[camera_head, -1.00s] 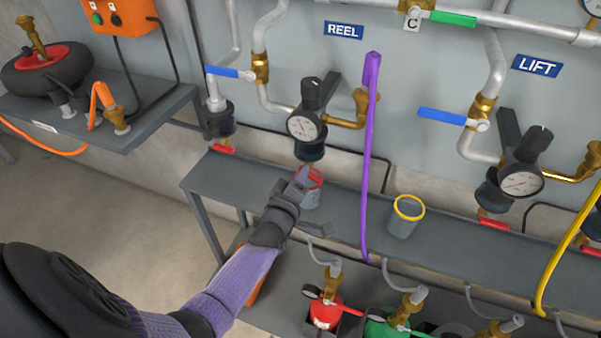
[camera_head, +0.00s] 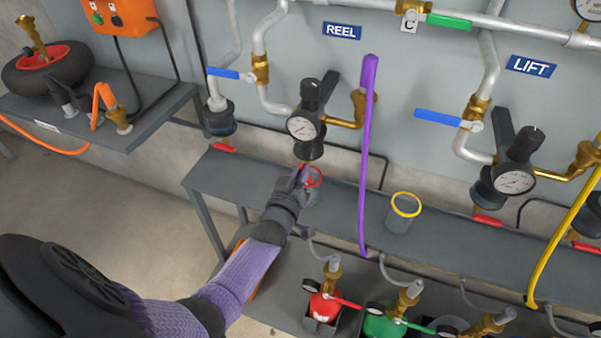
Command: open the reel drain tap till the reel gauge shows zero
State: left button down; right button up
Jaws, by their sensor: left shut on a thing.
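The reel gauge (camera_head: 301,128) is a round white dial on the black regulator under the REEL sign (camera_head: 342,31). Its needle is too small to read exactly. Below it hangs a dark bowl (camera_head: 308,151). My left gripper (camera_head: 303,179) is just under this bowl, shut at the reel drain tap, which its fingers mostly hide. The tap's handle angle cannot be told. My right gripper is not in view.
A grey cup with a yellow rim (camera_head: 403,212) stands on the shelf (camera_head: 340,212) to the right. A purple hose (camera_head: 367,150) hangs just right of the reel unit. The LIFT unit's gauge (camera_head: 515,182) and red tap (camera_head: 488,220) are farther right.

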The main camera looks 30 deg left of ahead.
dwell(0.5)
pick_arm(q)
jog(key=c, duration=1)
grip_release()
jog(key=shift+o, duration=0.2)
jog(key=shift+s, duration=0.1)
jog(key=p+v, duration=0.4)
jog(key=v, duration=0.5)
jog(key=shift+s+d, duration=0.2)
jog(key=shift+s, duration=0.15)
